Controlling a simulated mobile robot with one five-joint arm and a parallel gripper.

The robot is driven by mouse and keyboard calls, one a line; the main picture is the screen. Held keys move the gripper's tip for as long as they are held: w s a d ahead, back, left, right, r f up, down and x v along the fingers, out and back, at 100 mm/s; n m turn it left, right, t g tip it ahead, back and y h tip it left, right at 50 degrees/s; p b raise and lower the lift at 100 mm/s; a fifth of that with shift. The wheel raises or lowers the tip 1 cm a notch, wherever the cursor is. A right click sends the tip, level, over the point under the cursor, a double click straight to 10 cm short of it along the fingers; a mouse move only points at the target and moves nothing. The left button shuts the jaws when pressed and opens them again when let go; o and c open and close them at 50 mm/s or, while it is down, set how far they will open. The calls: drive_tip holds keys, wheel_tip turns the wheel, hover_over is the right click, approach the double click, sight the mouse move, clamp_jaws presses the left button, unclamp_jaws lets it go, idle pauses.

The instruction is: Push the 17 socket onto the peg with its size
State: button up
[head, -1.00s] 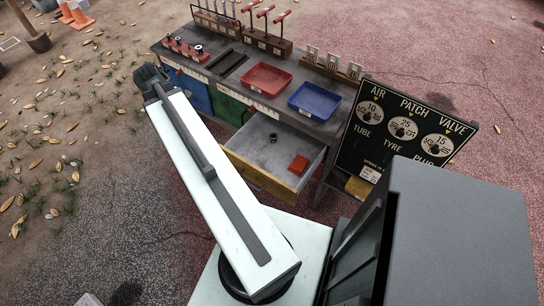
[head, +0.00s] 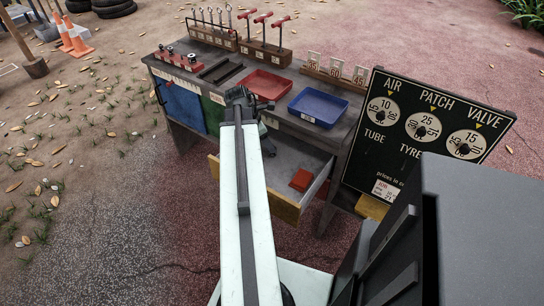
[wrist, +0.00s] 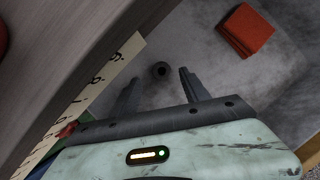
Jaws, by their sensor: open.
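In the head view my arm hides the socket. A red peg rack (head: 178,63) stands at the left end of the bench top, with dark sockets on it. Its peg sizes are too small to read.
An orange-red block (head: 301,180) lies in the drawer, also in the wrist view (wrist: 246,31). A red tray (head: 266,84) and a blue tray (head: 318,106) sit on the bench above. A tool rack (head: 268,48) stands behind. A price board (head: 420,135) is at right.

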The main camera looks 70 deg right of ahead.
drive_tip(key=b+x, duration=0.5)
drive_tip(key=shift+s+a+f, duration=0.1)
drive_tip(key=shift+f, duration=0.1)
drive_tip(key=shift+r, duration=0.2)
clamp_jaws()
drive_tip(key=shift+r+p, duration=0.15)
drive_tip(key=shift+p, duration=0.25)
drive_tip(key=shift+r+p, duration=0.5)
drive_tip(key=w+a, duration=0.2)
drive_tip(key=shift+w+a, duration=0.25)
drive_tip(key=shift+w, duration=0.05)
drive_tip(key=shift+p+v, duration=0.75)
drive_tip(key=shift+v, duration=0.05)
wheel_tip(320, 180, up, 12)
drive_tip(key=p, duration=1.2)
drive_tip(key=shift+r, duration=0.2)
